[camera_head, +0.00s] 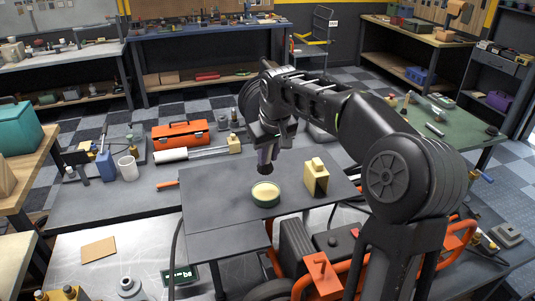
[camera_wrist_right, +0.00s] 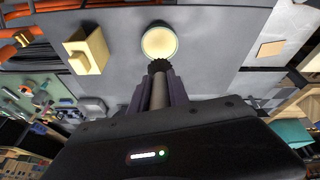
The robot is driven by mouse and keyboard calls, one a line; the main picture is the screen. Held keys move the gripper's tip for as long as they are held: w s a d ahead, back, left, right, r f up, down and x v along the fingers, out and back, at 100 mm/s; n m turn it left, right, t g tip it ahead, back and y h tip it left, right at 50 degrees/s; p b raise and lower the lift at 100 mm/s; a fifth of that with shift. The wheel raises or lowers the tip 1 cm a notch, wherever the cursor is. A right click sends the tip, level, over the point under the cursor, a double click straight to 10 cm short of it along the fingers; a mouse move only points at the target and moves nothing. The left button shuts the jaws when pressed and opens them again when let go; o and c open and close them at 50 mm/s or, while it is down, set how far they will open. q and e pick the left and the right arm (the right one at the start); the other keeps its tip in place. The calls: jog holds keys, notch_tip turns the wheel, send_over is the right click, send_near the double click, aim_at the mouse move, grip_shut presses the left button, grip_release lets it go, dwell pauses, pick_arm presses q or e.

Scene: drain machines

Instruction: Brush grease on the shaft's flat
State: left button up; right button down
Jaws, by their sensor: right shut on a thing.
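My right gripper (camera_head: 268,143) hangs over the dark work table (camera_head: 225,205), shut on a brush whose dark bristles (camera_head: 264,169) point down. In the wrist view the brush's shaft runs between the two fingers (camera_wrist_right: 159,92), and its bristle tip (camera_wrist_right: 159,67) shows near the rim of a round green tin. The tin (camera_head: 265,194) holds pale cream grease and stands on the table just below the brush. It also shows in the wrist view (camera_wrist_right: 159,41). A gap shows between bristles and tin in the head view. I cannot make out the shaft's flat. My left gripper is not in view.
A yellow block (camera_head: 316,177) with a dark face stands right of the tin. An orange toolbox (camera_head: 181,135), a white cup (camera_head: 128,168) and a blue bottle (camera_head: 103,165) stand to the left. An orange-framed machine (camera_head: 318,265) is at the front. The table left of the tin is clear.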

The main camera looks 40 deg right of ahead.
jog(key=shift+f+b, duration=2.2)
jog(key=shift+f, duration=0.65)
jog(key=shift+s+f+b, duration=0.1)
jog(key=shift+f+b, duration=0.4)
jog(key=shift+f, duration=0.3)
jog(key=shift+r, duration=0.1)
notch_tip(320, 180, up, 7)
jog(key=p, duration=0.5)
jog(key=shift+p, duration=0.4)
dwell(0.8)
